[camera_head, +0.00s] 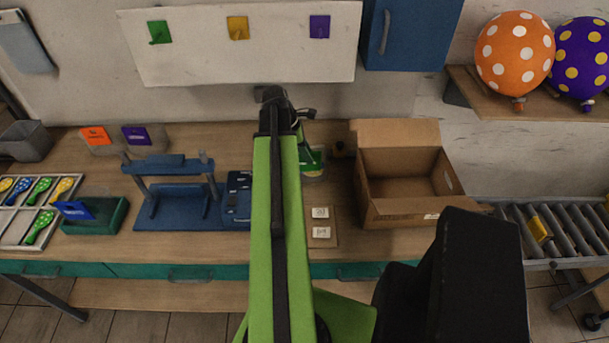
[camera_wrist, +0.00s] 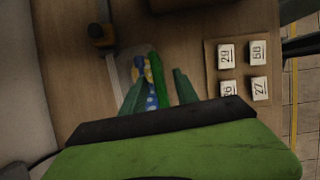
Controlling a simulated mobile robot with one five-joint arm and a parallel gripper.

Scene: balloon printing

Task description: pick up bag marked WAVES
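No label reading WAVES is legible in either view. An orange packet (camera_head: 95,137) and a purple packet (camera_head: 137,136) stand against the back wall at left, with print too small to read. A blue packet (camera_head: 75,210) with unreadable white print sits tilted in a green tray (camera_head: 109,217). My gripper (camera_wrist: 157,82) is open, pointing down over the table right of these packets. Between its fingers in the wrist view are a green piece (camera_wrist: 158,75) and a blue spotted piece (camera_wrist: 151,97) on a clear dish. Contact is unclear. My arm hides most of my gripper in the head view.
A blue press (camera_head: 173,205) stands between the green tray and my arm. A sectioned tray of balloons (camera_head: 40,212) lies far left. Numbered white tiles (camera_wrist: 228,56) lie right of my gripper. An open cardboard box (camera_head: 405,208) and a roller conveyor (camera_head: 560,228) are at right.

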